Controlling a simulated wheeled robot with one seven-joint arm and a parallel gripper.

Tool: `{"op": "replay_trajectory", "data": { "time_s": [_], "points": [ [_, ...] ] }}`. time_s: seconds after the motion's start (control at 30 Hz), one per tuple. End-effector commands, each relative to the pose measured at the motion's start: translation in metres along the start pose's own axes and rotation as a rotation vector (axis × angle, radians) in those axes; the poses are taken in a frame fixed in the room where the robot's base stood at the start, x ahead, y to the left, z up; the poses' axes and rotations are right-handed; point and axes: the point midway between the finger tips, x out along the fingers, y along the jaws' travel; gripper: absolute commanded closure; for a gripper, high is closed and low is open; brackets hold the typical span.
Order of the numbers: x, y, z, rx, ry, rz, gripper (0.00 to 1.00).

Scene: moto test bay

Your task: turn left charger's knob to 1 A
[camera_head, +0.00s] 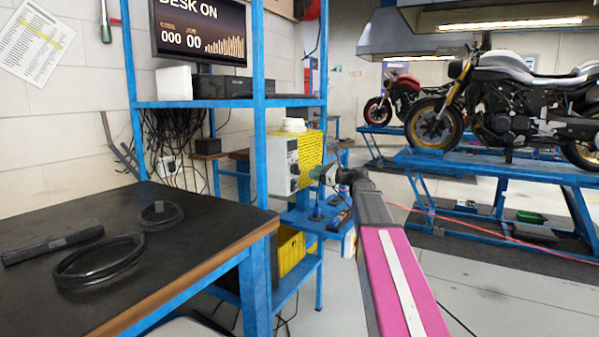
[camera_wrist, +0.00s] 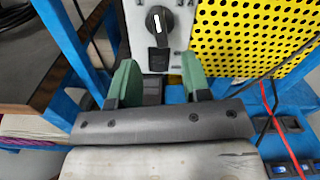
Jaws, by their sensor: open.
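In the head view my gripper (camera_head: 326,175) is just right of the charger.
The yellow panel (camera_wrist: 240,40) stands right of the charger. Blue rack posts (camera_head: 260,100) rise beside it. A dark workbench (camera_head: 110,240) with cable coils is at left. A blue shelf (camera_head: 310,217) with small items lies below my gripper.

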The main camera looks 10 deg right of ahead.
Motion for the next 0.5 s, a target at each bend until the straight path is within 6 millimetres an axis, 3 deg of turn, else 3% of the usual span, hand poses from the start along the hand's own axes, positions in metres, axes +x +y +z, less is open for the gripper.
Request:
{"op": "replay_trajectory", "data": {
  "time_s": [0.2, 0.5],
  "points": [
    [0.043, -0.001, -0.001, -0.001, 0.001, 0.002, 0.56],
    [0.076, 0.000, -0.001, -0.002, 0.002, 0.001, 0.56]
  ]
}}
